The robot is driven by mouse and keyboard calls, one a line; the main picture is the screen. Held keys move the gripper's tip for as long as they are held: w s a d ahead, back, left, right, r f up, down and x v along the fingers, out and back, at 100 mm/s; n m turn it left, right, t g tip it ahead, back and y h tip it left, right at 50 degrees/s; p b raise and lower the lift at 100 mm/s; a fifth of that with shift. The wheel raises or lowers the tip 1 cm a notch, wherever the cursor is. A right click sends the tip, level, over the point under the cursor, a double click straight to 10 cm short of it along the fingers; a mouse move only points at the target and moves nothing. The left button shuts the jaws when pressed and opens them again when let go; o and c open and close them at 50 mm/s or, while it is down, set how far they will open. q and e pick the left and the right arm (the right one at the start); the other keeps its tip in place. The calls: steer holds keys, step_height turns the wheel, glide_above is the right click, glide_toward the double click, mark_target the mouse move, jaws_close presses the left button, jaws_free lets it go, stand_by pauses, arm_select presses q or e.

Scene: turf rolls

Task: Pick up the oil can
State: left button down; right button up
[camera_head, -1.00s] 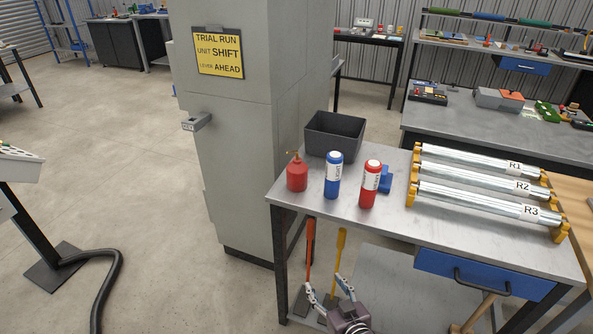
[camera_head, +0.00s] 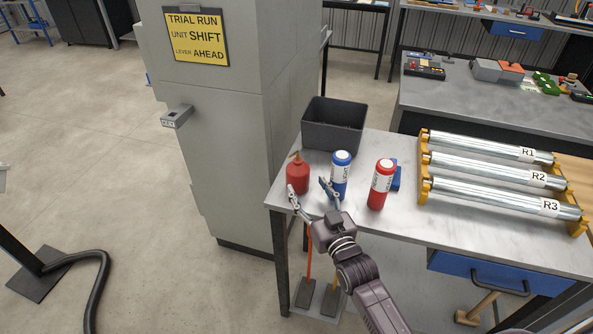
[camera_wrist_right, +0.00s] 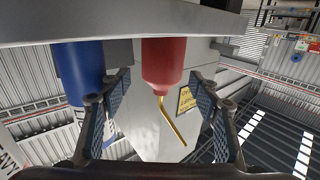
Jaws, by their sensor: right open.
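The red oil can (camera_head: 297,178) with a thin brass spout stands upright at the left end of the metal workbench (camera_head: 400,222). My right gripper (camera_head: 308,193) is open in front of it, at the bench's front edge. In the right wrist view, which looks upside down, the oil can (camera_wrist_right: 163,62) shows between and beyond the two spread fingers (camera_wrist_right: 160,98). It looks clear of both pads. My left gripper is out of view.
A blue bottle (camera_head: 340,174) stands just right of the can, close to my right finger. A red bottle (camera_head: 381,186), a small blue object and rollers on a yellow rack (camera_head: 490,166) are further right. A dark bin (camera_head: 333,127) is behind; a grey cabinet (camera_head: 215,150) stands left.

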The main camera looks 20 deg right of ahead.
mark_target(302, 180)
steer(key=shift+w+a+r, duration=0.1)
steer(key=shift+w+r, duration=0.1)
steer(key=shift+w, duration=0.25)
steer(key=shift+w+a+p, duration=0.25)
steer(key=shift+w+p, duration=0.35)
steer(key=shift+w, duration=0.65)
steer(key=shift+w+f, duration=0.2)
steer(key=shift+w, duration=0.75)
steer(key=c, duration=0.7)
steer(key=shift+c, duration=2.5)
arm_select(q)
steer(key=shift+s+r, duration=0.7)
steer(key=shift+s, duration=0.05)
